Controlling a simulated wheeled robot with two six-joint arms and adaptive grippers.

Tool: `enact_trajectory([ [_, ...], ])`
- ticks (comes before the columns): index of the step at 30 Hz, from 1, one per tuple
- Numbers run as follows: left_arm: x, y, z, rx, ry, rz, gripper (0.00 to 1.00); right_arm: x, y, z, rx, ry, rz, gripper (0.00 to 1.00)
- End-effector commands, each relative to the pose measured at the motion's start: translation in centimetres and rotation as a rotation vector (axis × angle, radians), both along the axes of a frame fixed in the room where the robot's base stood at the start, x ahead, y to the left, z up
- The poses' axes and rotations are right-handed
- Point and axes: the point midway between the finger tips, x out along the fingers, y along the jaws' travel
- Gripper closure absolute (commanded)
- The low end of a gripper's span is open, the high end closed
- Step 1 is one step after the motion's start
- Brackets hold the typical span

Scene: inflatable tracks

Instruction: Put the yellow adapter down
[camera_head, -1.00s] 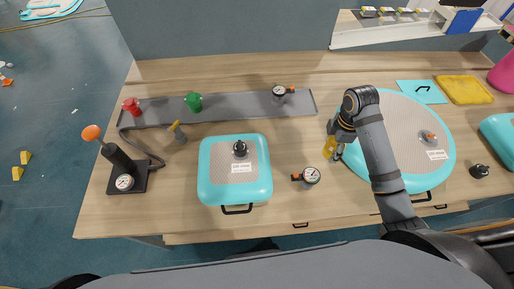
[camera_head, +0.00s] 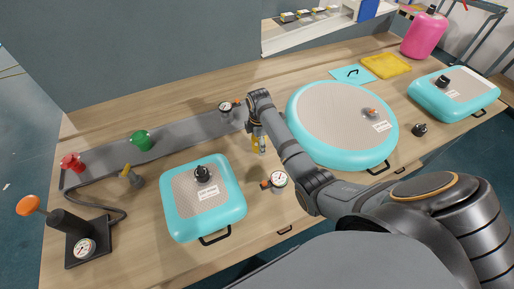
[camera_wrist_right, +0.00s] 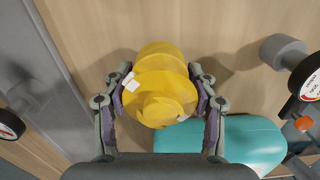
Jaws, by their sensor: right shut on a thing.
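My right gripper (camera_head: 258,146) is shut on the yellow adapter (camera_wrist_right: 160,92). In the right wrist view the adapter sits between both fingers (camera_wrist_right: 160,100). In the head view a bit of the yellow adapter (camera_head: 256,139) shows below the wrist, over the wooden table (camera_head: 290,205) between the square mat and the round mat. I cannot tell whether the adapter touches the table. The grey tray (camera_head: 190,131) lies just left of the gripper; the red adapter (camera_head: 72,163) and green adapter (camera_head: 142,140) are on it. My left gripper is not in view.
The teal square mat (camera_head: 180,222) is at front left, the teal round mat (camera_head: 295,110) at right. A gauge (camera_head: 278,180) lies close in front of the gripper, another gauge (camera_head: 226,107) behind it. A pump (camera_head: 68,223) stands at far left.

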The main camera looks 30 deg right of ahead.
Motion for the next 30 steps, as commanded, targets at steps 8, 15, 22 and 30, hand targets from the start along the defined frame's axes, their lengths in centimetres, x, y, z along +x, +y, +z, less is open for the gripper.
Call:
enact_trajectory([
  [8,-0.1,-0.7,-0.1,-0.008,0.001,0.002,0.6,0.8,0.3,-1.1,0.001,0.002,0.0,0.74],
  [15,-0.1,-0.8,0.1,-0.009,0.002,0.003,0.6,0.7,0.2,-4.1,0.0,0.001,0.0,0.74],
  [22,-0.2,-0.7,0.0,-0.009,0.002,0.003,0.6,0.7,0.2,-4.2,0.0,0.001,0.0,0.74],
  [30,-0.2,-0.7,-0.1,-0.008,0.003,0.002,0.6,0.7,0.2,-4.3,0.0,0.0,0.0,0.19],
])
